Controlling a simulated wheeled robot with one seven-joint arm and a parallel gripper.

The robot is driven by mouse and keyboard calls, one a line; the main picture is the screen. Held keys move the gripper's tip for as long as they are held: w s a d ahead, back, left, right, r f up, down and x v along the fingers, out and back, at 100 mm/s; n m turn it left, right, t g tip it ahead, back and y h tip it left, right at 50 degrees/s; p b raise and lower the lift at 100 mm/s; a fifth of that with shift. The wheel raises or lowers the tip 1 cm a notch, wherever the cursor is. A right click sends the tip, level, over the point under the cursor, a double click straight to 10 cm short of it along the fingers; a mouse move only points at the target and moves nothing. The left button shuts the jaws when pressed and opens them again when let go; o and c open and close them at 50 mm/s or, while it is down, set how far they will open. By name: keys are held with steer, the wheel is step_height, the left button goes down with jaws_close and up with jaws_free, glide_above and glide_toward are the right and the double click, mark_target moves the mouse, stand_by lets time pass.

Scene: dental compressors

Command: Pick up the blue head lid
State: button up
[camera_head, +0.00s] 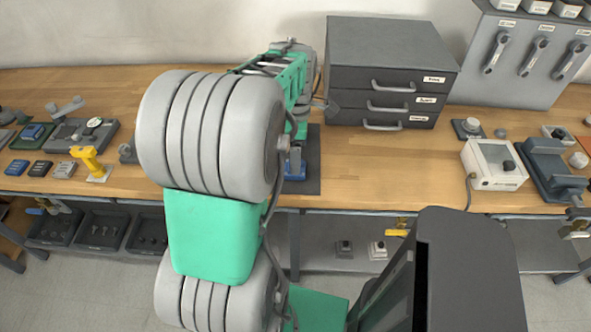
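A small blue part (296,169), which may be the blue head lid, shows at the front of a dark mat (312,181) on the bench. My grey and green arm hides much of it. My arm reaches over the bench and bends down above this mat. Its fingertips are hidden behind the large grey joint, so I cannot tell whether they are open or touch the blue part. Another blue piece (33,131) sits on a green tray at the far left, and I cannot tell what it is.
A dark drawer cabinet (385,85) stands behind the mat to the right. A white box with a knob (494,164) and a blue-grey vise (556,168) are farther right. A yellow clamp-like part (90,161) stands left. Bare wood (400,170) lies between mat and white box.

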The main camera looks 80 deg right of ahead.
step_height(320, 180, down, 5)
steer(key=shift+a+p, duration=0.1)
steer(key=shift+p, duration=0.25)
steer(key=c, duration=1.6)
steer(key=shift+r, duration=0.1)
